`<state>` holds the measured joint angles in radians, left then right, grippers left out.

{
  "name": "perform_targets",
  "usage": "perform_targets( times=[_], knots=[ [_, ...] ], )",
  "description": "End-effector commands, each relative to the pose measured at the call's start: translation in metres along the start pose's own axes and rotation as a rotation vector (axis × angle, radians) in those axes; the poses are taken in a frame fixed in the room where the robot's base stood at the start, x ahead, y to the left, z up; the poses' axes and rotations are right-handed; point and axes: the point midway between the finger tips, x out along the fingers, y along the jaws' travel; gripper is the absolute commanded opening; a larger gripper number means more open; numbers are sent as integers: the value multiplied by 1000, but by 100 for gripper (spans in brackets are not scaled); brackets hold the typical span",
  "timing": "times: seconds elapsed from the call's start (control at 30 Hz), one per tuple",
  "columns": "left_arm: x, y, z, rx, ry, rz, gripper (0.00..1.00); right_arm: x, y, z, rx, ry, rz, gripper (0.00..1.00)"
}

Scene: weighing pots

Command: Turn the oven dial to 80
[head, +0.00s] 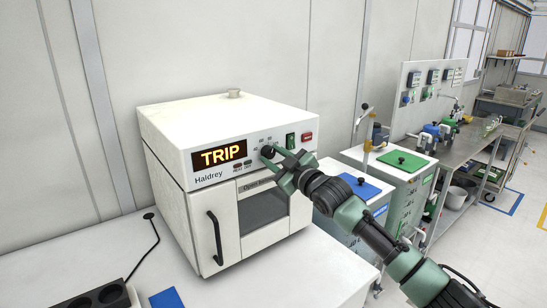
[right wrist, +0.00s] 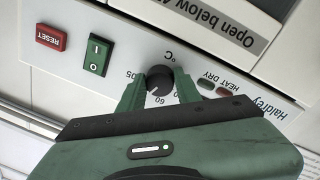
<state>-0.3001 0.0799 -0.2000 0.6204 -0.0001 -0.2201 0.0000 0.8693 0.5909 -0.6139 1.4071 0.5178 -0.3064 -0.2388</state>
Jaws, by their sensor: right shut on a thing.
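The white Haldrey oven (head: 165,165) stands on the bench with its door closed. Its display (head: 219,155) reads TRIP in yellow. The black dial (head: 268,152) is on the front panel right of the display; it also shows in the right wrist view (right wrist: 160,79), upside down. The figure 60 shows beside the dial there, but its exact setting is hard to read. My right gripper (head: 276,160) is shut on the dial, with its green fingers on either side of it in the right wrist view (right wrist: 159,88). My left gripper is not in view.
A green switch (right wrist: 96,54) and a red RESET button (right wrist: 51,36) sit beside the dial. The black door handle (head: 215,238) is lower on the oven front. A black socket block (head: 100,300) and blue item (head: 166,299) lie on the bench front. Blue-topped and green-topped units stand right.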

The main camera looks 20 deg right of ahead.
Motion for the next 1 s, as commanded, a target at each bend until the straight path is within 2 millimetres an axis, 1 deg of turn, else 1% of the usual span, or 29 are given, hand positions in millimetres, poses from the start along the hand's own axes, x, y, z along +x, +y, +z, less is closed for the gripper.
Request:
perform_targets(
  times=[0.07,0.1,0.17,0.47,0.57,0.67,0.9,1.0],
  knots=[
    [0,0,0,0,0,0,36,0,0,0,0,0,0,0],
    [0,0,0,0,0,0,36,0,0,0,1,0,0,39],
    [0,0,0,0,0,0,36,0,0,0,1,0,0,55],
    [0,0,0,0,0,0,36,0,0,0,1,0,0,55],
    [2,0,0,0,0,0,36,-5,0,2,1,-1,0,55],
    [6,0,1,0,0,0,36,-16,-2,2,0,0,-1,55],
    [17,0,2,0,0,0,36,-55,-2,3,-2,-1,-1,55],
    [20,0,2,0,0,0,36,-68,-1,3,0,-1,-1,55]
  ],
)
